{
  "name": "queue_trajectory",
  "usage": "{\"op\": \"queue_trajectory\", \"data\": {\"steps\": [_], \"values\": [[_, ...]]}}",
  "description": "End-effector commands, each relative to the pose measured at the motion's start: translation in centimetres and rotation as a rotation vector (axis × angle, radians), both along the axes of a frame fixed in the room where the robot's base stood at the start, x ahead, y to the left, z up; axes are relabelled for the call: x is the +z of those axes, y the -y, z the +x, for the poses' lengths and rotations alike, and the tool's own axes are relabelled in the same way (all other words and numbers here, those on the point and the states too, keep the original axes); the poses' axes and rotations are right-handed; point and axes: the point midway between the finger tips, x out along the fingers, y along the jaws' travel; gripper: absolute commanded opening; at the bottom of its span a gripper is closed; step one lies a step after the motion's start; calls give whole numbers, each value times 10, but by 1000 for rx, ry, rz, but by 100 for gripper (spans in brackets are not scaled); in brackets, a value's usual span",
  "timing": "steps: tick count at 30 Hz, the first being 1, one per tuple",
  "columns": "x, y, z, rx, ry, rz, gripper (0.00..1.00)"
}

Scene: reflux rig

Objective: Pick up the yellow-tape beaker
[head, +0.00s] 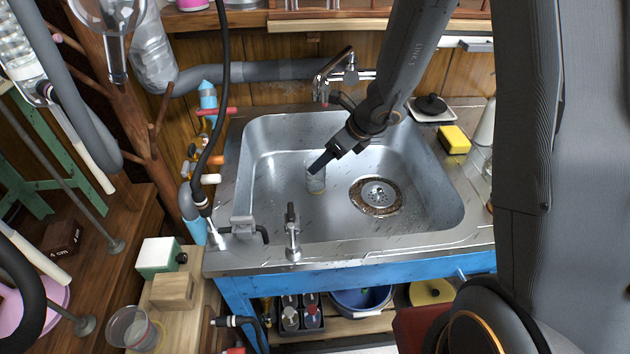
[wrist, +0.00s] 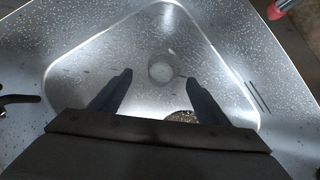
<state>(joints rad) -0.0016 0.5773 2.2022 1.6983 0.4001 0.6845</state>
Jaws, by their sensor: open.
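The sink (head: 262,130) has walls all round and a rusty-rimmed drain (head: 377,196). A faucet (head: 333,75) rises at its back and small taps (head: 292,235) stand at its front edge. A yellow sponge (head: 455,140) lies on the right. A black hose (head: 222,90) hangs at left.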

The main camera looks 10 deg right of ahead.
Motion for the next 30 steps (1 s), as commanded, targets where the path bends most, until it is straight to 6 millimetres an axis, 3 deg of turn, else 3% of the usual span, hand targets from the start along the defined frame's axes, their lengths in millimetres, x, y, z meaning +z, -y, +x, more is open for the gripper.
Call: {"op": "queue_trajectory", "data": {"steps": [21, 30], "values": [[-64, -28, 36, -42, -10, 15, 70], [-67, -30, 38, -40, -8, 13, 70]]}}
